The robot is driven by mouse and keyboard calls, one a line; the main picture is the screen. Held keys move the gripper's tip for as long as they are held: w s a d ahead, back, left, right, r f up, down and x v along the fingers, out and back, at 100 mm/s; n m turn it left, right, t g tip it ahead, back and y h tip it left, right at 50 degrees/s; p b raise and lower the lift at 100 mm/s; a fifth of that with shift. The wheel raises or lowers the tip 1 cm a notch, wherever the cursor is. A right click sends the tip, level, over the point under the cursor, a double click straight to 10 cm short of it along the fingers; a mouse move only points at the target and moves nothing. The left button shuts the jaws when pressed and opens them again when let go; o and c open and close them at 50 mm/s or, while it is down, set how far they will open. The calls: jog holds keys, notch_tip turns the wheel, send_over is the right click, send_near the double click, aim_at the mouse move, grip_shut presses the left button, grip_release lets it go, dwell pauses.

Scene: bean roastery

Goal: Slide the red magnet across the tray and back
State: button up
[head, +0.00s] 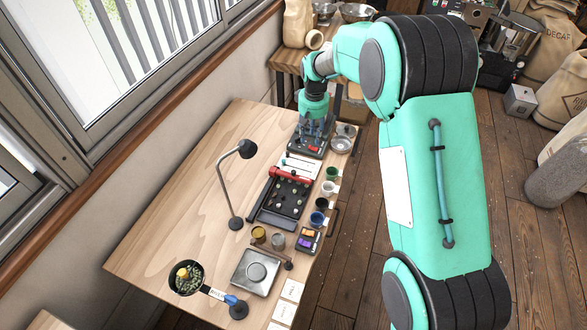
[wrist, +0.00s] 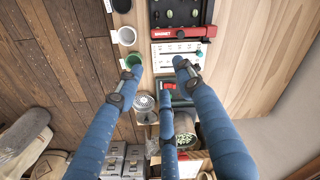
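The red magnet (head: 290,176) is a bar lying across the far end of the dark tray (head: 291,206) in the head view. In the wrist view the magnet (wrist: 183,34) carries the word MAGNET and spans the near end of the tray (wrist: 177,18), which holds several small dark and green pieces. My gripper (head: 312,136) is beyond the magnet, above a dark device at the table's far end. In the wrist view my gripper (wrist: 157,70) has its blue fingers spread, with nothing between them. It is apart from the magnet.
A green cup (head: 332,173), white cup (head: 328,188) and blue cup (head: 316,219) line the tray's right side. A lamp (head: 246,150) stands left.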

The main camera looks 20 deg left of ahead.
jog(key=n+p, duration=0.1)
send_over(293, 171)
notch_tip(293, 171, down, 9)
jog(key=shift+d+f+g, duration=0.1)
jog(key=shift+g, duration=0.2)
jog(key=shift+f, duration=0.15)
jog(key=shift+f, duration=6.75)
grip_shut()
